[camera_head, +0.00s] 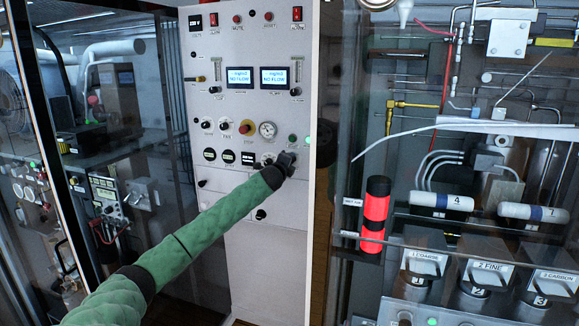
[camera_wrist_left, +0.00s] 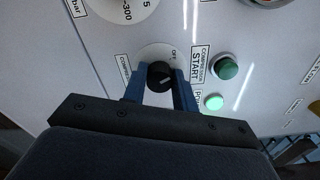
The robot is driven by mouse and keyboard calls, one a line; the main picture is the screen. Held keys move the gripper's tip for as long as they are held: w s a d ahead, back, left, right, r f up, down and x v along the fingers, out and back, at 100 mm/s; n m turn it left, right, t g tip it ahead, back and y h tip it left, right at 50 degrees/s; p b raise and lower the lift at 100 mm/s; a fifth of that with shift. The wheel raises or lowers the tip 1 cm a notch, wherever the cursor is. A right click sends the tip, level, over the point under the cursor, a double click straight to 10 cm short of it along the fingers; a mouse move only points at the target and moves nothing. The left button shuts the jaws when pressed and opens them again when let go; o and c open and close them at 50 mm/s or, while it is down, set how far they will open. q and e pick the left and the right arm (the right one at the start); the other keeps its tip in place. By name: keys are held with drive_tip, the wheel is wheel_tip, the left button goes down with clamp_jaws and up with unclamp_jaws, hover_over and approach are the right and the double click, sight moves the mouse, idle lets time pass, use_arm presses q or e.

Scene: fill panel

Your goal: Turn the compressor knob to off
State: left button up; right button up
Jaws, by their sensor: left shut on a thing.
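The compressor knob (camera_wrist_left: 160,76) is a small black knob on a round pale plate with an "OFF" mark, set in the white panel. My left gripper (camera_wrist_left: 160,90) is shut on it, with a blue finger on each side of the knob in the left wrist view. In the head view my green-sleeved left arm reaches across to the lower part of the white control panel (camera_head: 255,110), and the left gripper (camera_head: 288,160) is at the panel's right side. The gripper hides the knob there. My right gripper is not in view.
A green compressor start button (camera_wrist_left: 225,68) and a lit green light (camera_wrist_left: 214,102) sit just right of the knob. A red and black beacon (camera_head: 375,214) stands to the right.

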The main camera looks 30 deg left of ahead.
use_arm(q)
drive_tip(key=shift+f+n+b, duration=0.2)
drive_tip(key=shift+n+b, duration=0.7)
drive_tip(key=shift+n, duration=1.1)
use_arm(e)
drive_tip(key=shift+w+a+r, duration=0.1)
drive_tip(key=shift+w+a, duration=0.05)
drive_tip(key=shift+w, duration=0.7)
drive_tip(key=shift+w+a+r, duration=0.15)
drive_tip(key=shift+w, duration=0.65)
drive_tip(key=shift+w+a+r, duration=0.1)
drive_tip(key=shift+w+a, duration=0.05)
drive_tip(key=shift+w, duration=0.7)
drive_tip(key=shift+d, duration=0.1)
use_arm(q)
drive_tip(key=o, duration=1)
drive_tip(key=shift+a, duration=0.1)
drive_tip(key=shift+s, duration=0.1)
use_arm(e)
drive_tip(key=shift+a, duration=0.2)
use_arm(q)
drive_tip(key=shift+b+v, duration=1.9)
drive_tip(key=shift+v, duration=1.9)
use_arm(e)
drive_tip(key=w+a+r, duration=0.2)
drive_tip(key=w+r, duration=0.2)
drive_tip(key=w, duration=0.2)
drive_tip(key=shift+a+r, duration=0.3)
